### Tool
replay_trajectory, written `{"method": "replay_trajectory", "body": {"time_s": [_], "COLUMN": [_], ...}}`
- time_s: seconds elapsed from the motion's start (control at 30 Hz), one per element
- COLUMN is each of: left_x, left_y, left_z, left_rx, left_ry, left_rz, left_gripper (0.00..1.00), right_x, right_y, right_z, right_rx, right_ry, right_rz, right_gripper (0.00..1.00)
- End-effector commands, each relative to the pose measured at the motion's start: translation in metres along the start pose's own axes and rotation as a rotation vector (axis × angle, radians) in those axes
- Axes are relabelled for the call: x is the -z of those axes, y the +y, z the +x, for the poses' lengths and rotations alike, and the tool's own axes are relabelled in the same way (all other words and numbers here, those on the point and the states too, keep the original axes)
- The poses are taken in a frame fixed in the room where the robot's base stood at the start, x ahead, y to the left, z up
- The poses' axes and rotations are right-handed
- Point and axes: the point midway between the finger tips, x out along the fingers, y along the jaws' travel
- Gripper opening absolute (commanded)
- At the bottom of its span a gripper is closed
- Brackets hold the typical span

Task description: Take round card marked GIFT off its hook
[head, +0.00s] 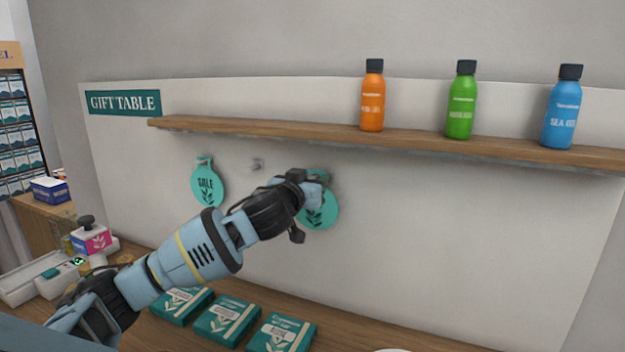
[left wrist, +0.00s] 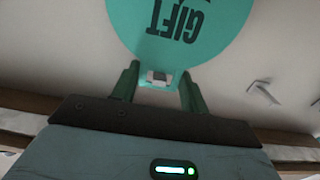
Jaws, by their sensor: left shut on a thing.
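The round teal card marked GIFT (head: 320,215) hangs against the white back panel below the shelf, partly covered by my left gripper (head: 312,181). In the left wrist view the card (left wrist: 180,28) appears upside down with its word readable. The fingers of my left gripper (left wrist: 157,88) stand on both sides of the card's narrow tab and are shut on it. A pale square piece, seemingly the hook's end (left wrist: 158,75), shows at the tab between the fingers. I cannot tell whether the tab is clear of the hook. My right gripper is not in view.
The wooden shelf (head: 300,131) above carries orange (head: 372,100), green (head: 461,104) and blue (head: 562,110) bottles. Teal boxes (head: 228,318) lie on the counter below.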

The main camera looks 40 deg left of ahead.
Motion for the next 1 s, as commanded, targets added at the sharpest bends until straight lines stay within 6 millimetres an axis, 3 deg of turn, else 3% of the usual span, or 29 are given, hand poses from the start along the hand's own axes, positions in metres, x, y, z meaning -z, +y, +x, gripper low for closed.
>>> {"method": "replay_trajectory", "body": {"time_s": [1.0], "left_x": [0.000], "left_y": [0.000], "left_z": [-0.032], "left_rx": [0.000], "left_ry": [0.000], "left_rz": [0.001], "left_gripper": [0.23], "right_x": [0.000], "right_y": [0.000], "right_z": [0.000], "right_rx": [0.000], "right_ry": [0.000], "right_rz": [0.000], "right_gripper": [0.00]}}
